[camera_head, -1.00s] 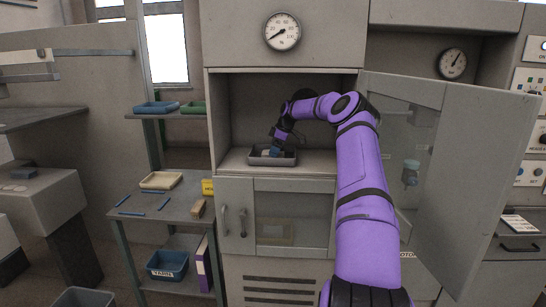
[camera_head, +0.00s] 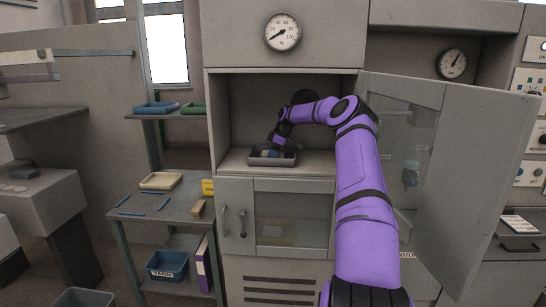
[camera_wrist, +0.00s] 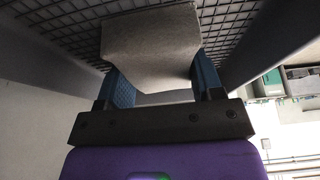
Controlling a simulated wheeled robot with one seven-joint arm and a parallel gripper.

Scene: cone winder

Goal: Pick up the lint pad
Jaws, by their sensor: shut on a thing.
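The lint pad (camera_wrist: 150,42) is a pale grey, soft-looking block in the wrist view. It sits between the two blue fingers of my gripper (camera_wrist: 161,80), which is shut on it. A grey tray (camera_head: 262,162) stands on the floor of the open cabinet in the head view. My gripper (camera_head: 271,152) points down into this tray. In the wrist view the tray's dark mesh bottom (camera_wrist: 65,25) lies behind the pad. I cannot tell whether the pad touches the mesh. In the head view the pad is hidden by my gripper and the tray wall.
The cabinet recess (camera_head: 245,100) surrounds my forearm, with its glazed door (camera_head: 455,170) swung open at right. At left a side table (camera_head: 185,207) holds a cream tray (camera_head: 160,180), blue rods and a brush (camera_head: 198,208).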

